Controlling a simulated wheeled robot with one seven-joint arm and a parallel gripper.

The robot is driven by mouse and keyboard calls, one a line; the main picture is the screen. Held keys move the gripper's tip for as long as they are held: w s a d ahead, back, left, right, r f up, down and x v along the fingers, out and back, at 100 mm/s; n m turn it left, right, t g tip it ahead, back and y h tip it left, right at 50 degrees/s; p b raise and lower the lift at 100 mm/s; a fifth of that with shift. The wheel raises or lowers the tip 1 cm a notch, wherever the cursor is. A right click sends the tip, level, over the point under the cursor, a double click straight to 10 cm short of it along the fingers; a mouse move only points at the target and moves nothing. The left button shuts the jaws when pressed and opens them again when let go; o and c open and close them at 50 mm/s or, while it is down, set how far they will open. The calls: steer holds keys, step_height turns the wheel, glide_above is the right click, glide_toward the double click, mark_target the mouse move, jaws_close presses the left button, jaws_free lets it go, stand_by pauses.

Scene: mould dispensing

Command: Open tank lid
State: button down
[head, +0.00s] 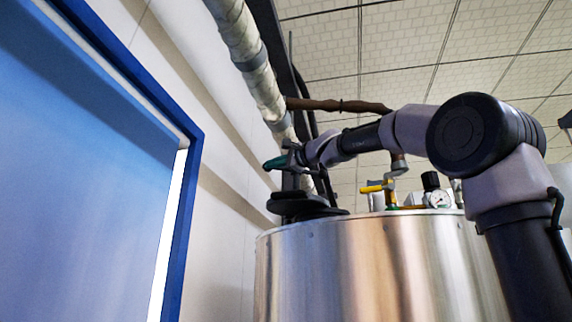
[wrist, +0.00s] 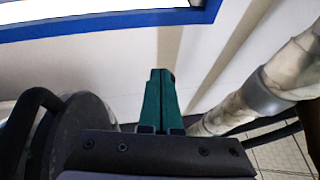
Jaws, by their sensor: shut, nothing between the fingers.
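The tank (head: 365,268) is a tall, shiny metal cylinder at the lower middle of the head view. A dark round lid (head: 300,207) sits at the left of its top. In the wrist view the lid (wrist: 78,135) shows at the lower left, with a dark curved handle (wrist: 28,103) at its side. I cannot tell whether the lid is fully seated. My gripper (head: 274,163) is above the lid, its green fingers pointing left. In the wrist view the fingers of my gripper (wrist: 161,75) are together and empty, beside the lid and apart from its handle.
A yellow-handled valve (head: 377,187) and a pressure gauge (head: 439,198) stand on the tank top, below my arm. A wrapped pipe (head: 247,55) runs down near the wall, close to my gripper. A blue-framed door or window (head: 90,170) fills the left.

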steer(key=w+a, duration=0.3)
steer(key=a, duration=0.2)
steer(key=shift+a, duration=0.4)
stand_by(1.1)
